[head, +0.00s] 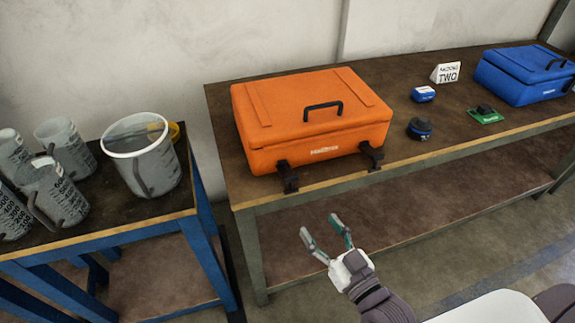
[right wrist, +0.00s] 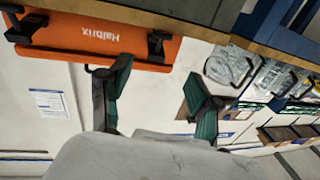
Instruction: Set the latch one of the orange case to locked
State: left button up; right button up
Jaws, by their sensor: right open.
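The orange case (head: 310,115) sits closed on the brown table, with a black handle (head: 323,108) on its lid. Two black latches are on its front edge, a left one (head: 287,178) and a right one (head: 371,155); no marking shows which is latch one. In the right wrist view, which is upside down, the case (right wrist: 100,40) is at the upper left and the left latch (right wrist: 158,43) lies beyond the fingers. My right gripper (head: 320,228) is open and empty, in front of the table and below the case, apart from both latches. My left gripper is not in view.
The table's front edge (head: 430,158) runs under the case, with a lower shelf beneath. A blue case (head: 525,73), a sign (head: 446,72) and small blue and green items stand right. A side table with grey buckets (head: 145,158) and jugs stands left.

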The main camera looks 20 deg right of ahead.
aim_at(292, 189)
jog(key=x, duration=1.3)
jog(key=shift+w+a+f, duration=0.1)
jog(key=shift+w+f, duration=0.15)
jog(key=shift+w, duration=0.1)
grip_shut()
